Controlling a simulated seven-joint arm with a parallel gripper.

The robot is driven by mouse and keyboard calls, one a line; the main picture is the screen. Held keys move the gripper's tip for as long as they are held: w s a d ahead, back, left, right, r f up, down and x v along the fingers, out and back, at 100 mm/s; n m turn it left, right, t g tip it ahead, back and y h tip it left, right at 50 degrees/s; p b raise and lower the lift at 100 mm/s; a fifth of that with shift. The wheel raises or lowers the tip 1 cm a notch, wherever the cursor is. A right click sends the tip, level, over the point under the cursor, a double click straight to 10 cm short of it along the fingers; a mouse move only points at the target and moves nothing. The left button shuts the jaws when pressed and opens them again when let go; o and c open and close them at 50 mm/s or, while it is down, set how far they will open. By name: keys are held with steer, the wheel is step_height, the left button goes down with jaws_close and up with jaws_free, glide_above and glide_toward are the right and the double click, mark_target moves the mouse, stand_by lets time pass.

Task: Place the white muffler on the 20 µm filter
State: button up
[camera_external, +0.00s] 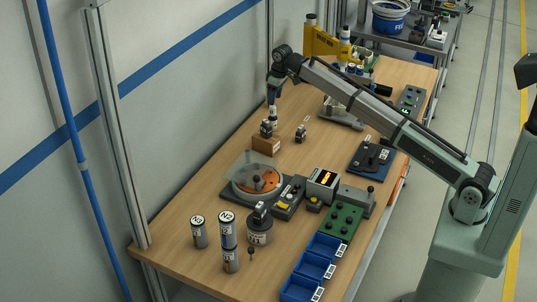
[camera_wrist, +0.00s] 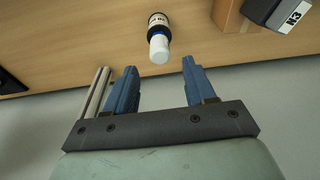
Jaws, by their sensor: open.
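My gripper (camera_external: 272,101) is open and empty, its two blue fingers spread in the wrist view (camera_wrist: 159,66). The 20 µm filter cannot be singled out, as the labels are too small to read.
A cardboard block (camera_external: 266,146) close by carries a grey part, labelled N3 in the wrist view (camera_wrist: 289,15). Another small grey part (camera_external: 300,134) stands to its right. A round fixture (camera_external: 238,188), several canisters (camera_external: 199,233) and blue bins (camera_external: 313,266) are nearer the front.

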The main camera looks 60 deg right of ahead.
steer(key=shift+s+r, duration=0.2)
steer(key=shift+r, duration=0.95)
steer(key=shift+s+r, duration=0.15)
steer(key=shift+r, duration=1)
steer(key=shift+a, duration=0.1)
